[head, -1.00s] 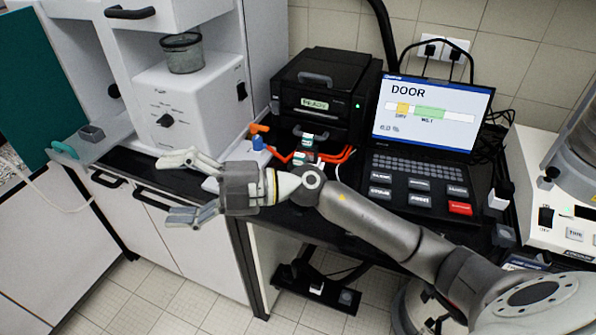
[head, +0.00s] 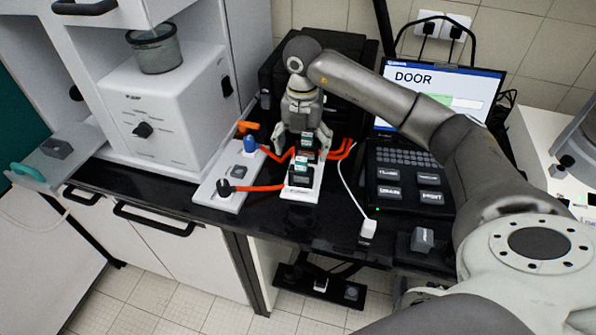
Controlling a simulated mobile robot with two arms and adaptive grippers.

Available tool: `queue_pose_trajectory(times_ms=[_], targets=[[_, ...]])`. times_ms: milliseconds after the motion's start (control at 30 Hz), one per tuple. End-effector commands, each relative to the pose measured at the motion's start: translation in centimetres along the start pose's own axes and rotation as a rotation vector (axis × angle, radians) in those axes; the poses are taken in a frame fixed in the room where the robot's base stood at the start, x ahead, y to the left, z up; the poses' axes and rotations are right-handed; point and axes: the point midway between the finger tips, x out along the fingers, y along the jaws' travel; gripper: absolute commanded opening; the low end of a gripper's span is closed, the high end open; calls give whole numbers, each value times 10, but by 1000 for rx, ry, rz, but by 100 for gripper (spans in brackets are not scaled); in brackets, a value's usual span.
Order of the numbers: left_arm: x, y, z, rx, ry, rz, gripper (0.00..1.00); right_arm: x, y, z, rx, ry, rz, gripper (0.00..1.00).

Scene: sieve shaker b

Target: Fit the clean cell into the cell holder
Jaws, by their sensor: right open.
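My right gripper (head: 304,148) points down, its open fingers on either side of a dark block with a pale green-and-white label (head: 306,142). I cannot tell whether the fingers touch it. A second, similar block (head: 300,173) stands just in front of it. Both are on a narrow white stand (head: 301,196) on the black bench. I cannot tell which block is the clean cell or whether this stand is the cell holder. My left gripper is not in view.
A white base (head: 225,200) with a blue-topped part and orange tubes lies left of the stand. A laptop (head: 433,90) reading DOOR is at right. A black instrument (head: 345,48) is behind my gripper. A white cable crosses the bench right of the stand.

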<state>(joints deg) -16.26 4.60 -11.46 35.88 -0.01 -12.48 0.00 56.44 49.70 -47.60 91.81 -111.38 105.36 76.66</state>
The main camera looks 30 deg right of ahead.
Motion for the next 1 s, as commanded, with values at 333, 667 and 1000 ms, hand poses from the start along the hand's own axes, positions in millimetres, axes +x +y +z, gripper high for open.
queue_pose_trajectory(times_ms=[333, 667, 1000], targets=[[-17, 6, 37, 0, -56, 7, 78, 34, 0, -3, -2, 4, 1, 82], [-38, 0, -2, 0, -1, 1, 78, 76, 0, -7, -3, 4, 2, 82], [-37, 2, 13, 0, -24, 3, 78, 81, 1, -7, -3, 1, 4, 74]])
